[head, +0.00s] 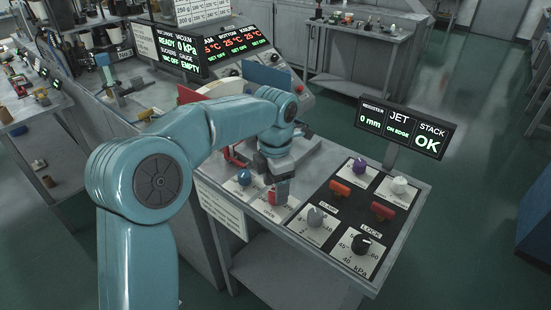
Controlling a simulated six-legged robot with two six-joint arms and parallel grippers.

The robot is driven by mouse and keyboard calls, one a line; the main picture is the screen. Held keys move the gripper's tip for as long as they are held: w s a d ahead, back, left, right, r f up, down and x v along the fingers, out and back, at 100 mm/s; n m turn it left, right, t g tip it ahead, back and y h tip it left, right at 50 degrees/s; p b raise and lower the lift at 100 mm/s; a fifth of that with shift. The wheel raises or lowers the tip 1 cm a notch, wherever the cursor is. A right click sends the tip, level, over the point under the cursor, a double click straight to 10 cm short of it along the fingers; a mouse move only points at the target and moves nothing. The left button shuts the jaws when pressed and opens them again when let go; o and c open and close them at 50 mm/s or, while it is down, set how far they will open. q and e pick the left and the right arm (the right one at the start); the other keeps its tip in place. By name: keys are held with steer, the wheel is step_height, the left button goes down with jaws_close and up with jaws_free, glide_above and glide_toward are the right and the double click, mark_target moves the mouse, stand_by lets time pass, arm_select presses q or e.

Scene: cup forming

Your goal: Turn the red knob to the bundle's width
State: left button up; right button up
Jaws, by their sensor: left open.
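The red knob (283,188) stands on a pale dial plate at the left part of the near bench's control panel, partly hidden by my left gripper. My left gripper (274,184) points down right at the knob, with its jaws open; I cannot tell whether the fingers touch it. The knob's pointer and most of its scale are hidden. I cannot make out the bundle. My right gripper is not in view.
Beside the red knob is a blue knob (244,177). A display (402,127) reads register 0 mm, jet on edge, stack OK.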

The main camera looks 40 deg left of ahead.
arm_select(q)
step_height(320, 180, up, 14)
steer(key=p, duration=0.2)
steer(key=shift+r, duration=0.25)
stand_by(0.4)
